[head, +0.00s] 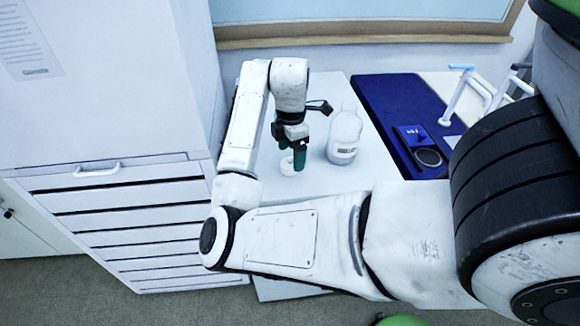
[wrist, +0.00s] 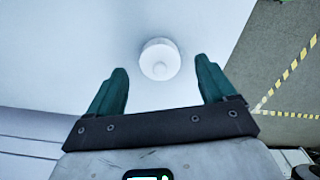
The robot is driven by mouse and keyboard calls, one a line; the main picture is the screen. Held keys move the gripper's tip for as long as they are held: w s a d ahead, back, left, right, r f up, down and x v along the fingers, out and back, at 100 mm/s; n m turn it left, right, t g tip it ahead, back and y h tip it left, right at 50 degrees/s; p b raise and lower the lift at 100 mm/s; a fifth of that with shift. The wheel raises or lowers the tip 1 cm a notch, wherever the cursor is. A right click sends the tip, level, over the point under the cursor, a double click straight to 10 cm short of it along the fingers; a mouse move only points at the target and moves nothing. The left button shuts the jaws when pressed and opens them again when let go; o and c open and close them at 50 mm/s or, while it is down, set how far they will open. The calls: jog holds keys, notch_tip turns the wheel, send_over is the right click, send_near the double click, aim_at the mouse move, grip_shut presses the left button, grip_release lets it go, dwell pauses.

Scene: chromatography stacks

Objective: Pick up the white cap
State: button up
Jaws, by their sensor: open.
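The white cap (wrist: 160,60) sits on the white table and shows in the wrist view just beyond the fingertips, between their lines. It is round with a smaller raised centre. In the head view the cap (head: 287,166) is at the left part of the table, partly hidden by my gripper. My gripper (head: 299,158) is above and close beside it, pointing down. In the wrist view my gripper's green fingers (wrist: 158,82) are spread apart with nothing between them. I cannot tell the exact height gap to the cap.
A blue mat (head: 395,95) with a small dark device (head: 418,146) lies further right. A white drawer cabinet (head: 120,200) is close on the left. The table's edge and the floor (wrist: 285,65) show at right in the wrist view.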

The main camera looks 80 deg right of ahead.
aim_at(291, 158)
notch_tip(291, 158, down, 3)
jog(key=shift+f, duration=0.1)
jog(key=shift+d, duration=0.1)
jog(key=c, duration=1.1)
